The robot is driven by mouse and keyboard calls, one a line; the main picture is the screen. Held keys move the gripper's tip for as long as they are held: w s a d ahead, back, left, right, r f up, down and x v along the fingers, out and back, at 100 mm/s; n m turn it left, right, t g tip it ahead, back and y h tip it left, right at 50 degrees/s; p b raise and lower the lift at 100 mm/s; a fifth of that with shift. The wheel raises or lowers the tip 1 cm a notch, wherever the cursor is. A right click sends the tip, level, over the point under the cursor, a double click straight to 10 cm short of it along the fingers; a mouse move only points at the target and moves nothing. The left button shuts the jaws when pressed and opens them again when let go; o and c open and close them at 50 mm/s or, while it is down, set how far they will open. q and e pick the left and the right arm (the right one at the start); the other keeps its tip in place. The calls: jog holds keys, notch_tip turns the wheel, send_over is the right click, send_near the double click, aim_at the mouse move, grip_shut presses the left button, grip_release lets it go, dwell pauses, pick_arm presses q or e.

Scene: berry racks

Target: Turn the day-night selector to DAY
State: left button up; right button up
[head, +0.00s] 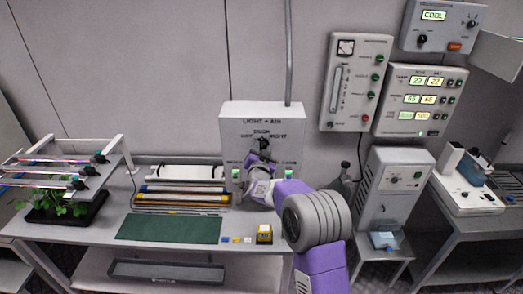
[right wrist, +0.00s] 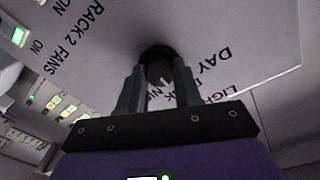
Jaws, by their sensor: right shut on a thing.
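The day-night selector is a dark round knob (right wrist: 157,52) on the pale light-and-air panel (head: 261,108), which stands at the back of the bench. Its upper part also shows in the head view (head: 263,142). In the right wrist view, the word DAY and part of another label show beside the knob, partly covered by my fingers. My right gripper (right wrist: 158,75) is shut on the knob, one finger on each side. It also shows in front of the panel in the head view (head: 261,158). I cannot tell which way the knob points. My left gripper is not in view.
Green-lit switches (head: 236,174) sit low on the panel. A plant tray (head: 65,212) under lamp bars stands at the left, and a green mat (head: 168,229) lies on the bench. A yellow-and-black block (head: 264,234) is near the front edge. Control boxes (head: 355,85) hang at the right.

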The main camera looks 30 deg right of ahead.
jog(key=shift+c, duration=0.6)
jog(key=shift+n, duration=0.4)
jog(key=n, duration=0.3)
jog(key=shift+n, duration=0.3)
jog(key=n+p, duration=0.1)
jog(key=n, duration=0.4)
jog(key=shift+n, duration=0.3)
jog(key=o, duration=1)
jog(key=shift+o, duration=0.2)
